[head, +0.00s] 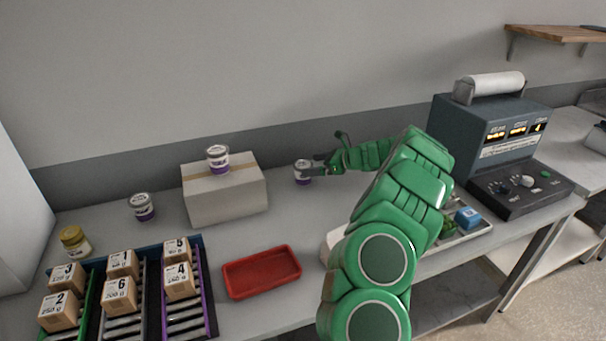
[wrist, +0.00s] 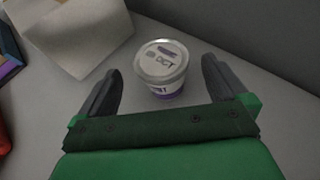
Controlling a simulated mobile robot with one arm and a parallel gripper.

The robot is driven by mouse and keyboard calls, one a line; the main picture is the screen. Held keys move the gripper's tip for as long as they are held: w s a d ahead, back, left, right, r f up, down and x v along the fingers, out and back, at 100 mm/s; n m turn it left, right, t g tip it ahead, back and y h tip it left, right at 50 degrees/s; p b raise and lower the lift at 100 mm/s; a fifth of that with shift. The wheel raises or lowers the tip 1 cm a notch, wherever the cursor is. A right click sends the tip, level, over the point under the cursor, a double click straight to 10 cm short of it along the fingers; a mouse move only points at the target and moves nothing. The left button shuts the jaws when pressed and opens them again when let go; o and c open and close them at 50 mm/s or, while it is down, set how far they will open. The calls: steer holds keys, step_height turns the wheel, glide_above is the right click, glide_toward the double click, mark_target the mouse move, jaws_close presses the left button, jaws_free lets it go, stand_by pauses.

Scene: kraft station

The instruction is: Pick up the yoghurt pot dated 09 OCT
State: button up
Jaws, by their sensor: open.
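A white and purple yoghurt pot (head: 303,171) stands upright on the bench right of the cardboard box. In the wrist view the same pot (wrist: 162,68) shows a pale lid with "OCT" legible; the day number is not clear. My gripper (head: 318,168) is open at this pot, and in the wrist view its fingers (wrist: 160,82) lie left and right of it, apart from it. A second similar pot (head: 218,159) stands on top of the box, and a third (head: 142,207) stands on the bench to the left. Their dates are too small to read.
The cardboard box (head: 225,199) stands left of my gripper. A red tray (head: 262,273) lies in front. A yellow-lidded jar (head: 75,241) and racks of numbered cartons (head: 121,288) are at the left. A dark device with displays (head: 497,142) stands at the right.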

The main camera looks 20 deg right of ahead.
mark_target(309, 166)
steer(key=shift+f+x, duration=0.2)
steer(key=shift+x, duration=2.45)
steer(key=shift+d, duration=0.1)
steer(key=shift+c, duration=0.5)
steer(key=c, duration=0.9)
